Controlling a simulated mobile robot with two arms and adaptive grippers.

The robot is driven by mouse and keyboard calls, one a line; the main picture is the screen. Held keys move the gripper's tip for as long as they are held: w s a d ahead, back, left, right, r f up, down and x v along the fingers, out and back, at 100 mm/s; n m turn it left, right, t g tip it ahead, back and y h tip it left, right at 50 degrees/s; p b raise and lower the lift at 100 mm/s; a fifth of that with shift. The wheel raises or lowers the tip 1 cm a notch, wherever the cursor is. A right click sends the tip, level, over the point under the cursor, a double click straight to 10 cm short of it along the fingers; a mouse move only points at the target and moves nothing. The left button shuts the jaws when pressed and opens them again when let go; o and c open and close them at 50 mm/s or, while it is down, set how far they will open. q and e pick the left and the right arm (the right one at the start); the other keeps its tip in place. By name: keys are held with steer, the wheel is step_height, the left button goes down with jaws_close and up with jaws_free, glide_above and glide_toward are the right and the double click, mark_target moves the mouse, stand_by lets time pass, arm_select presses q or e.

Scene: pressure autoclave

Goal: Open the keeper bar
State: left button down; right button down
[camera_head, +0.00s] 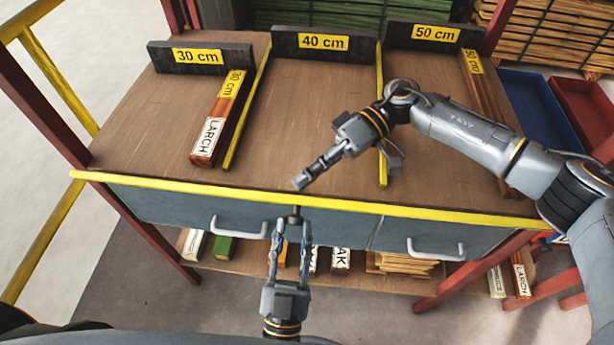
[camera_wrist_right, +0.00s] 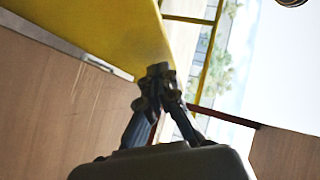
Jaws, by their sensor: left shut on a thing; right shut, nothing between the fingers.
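My left gripper (camera_head: 292,222) is at the bench's front edge, its fingers closed around a small dark knob (camera_head: 295,212) just below the yellow front strip (camera_head: 200,195). I cannot tell for sure which part is the keeper bar; the knob may belong to it. The fingertips partly hide the knob. My right gripper (camera_head: 302,182) is shut and empty, just above the bench top behind the yellow strip, close to the knob. In the right wrist view its closed fingers (camera_wrist_right: 157,75) show near a yellow surface (camera_wrist_right: 115,30).
The blue-grey front has two handles (camera_head: 240,228) (camera_head: 435,248). On the bench top (camera_head: 310,110) stand the 30 cm (camera_head: 200,57), 40 cm (camera_head: 323,42) and 50 cm (camera_head: 436,33) stops. A larch board (camera_head: 208,140) lies at left.

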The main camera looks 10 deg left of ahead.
arm_select(q)
steer(key=shift+r, duration=0.1)
arm_select(e)
steer(key=shift+s+f, duration=0.15)
steer(key=shift+s, duration=0.1)
arm_select(q)
steer(key=shift+w, duration=0.1)
arm_select(e)
steer(key=shift+s+f+n, duration=0.3)
steer(key=shift+s+f, duration=0.1)
steer(key=shift+s, duration=0.35)
arm_select(q)
steer(key=c, duration=1)
jaws_free()
arm_select(e)
steer(key=shift+w+r, duration=0.1)
steer(key=shift+w, duration=0.05)
